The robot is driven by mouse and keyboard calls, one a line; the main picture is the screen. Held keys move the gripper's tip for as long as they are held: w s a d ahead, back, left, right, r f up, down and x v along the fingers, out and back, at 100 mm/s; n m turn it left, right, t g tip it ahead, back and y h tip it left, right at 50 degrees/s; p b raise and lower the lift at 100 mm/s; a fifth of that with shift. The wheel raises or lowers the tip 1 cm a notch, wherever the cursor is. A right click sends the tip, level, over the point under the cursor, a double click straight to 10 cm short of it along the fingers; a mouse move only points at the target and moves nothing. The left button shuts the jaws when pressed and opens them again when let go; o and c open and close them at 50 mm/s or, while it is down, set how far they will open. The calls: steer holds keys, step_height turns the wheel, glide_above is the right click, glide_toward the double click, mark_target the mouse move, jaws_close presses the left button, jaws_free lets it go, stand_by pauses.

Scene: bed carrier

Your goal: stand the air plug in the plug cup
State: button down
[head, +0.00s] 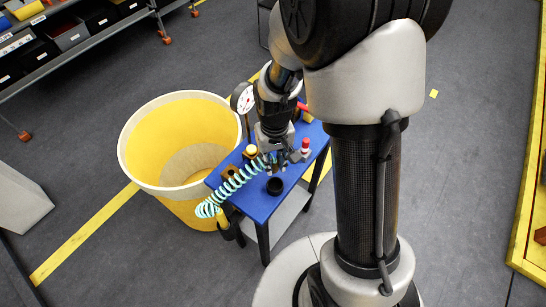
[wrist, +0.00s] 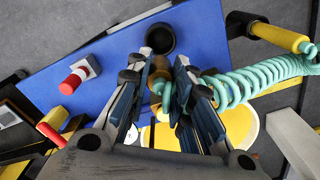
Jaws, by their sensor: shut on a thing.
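The air plug (wrist: 160,73) is a small brass-brown piece between the fingers of my gripper (wrist: 163,61) in the wrist view. The coiled teal hose (wrist: 240,85) runs from beside it off to the right. The plug cup (wrist: 155,41) is a round black open cup just beyond the fingertips. In the head view, my gripper (head: 276,168) is over the blue table and the black cup (head: 275,186) stands just in front of it, apart from it. The plug is hidden by the fingers there, and its exact tilt is unclear.
A large yellow bin (head: 150,185) stands beside the table. Shelves with boxes (head: 70,35) are at upper left.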

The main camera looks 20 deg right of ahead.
steer(key=shift+s+a, duration=0.25)
steer(key=shift+s, duration=0.05)
steer(key=shift+d+f, duration=0.1)
steer(key=shift+d, duration=0.35)
steer(key=shift+a+f, duration=0.2)
steer(key=shift+f+b, duration=2.4)
steer(key=shift+f, duration=0.3)
steer(key=shift+f+b, duration=1.55)
steer(key=shift+f, duration=0.3)
steer(key=c, duration=1.3)
jaws_free()
steer(key=shift+c, duration=0.2)
steer(key=shift+r, duration=0.1)
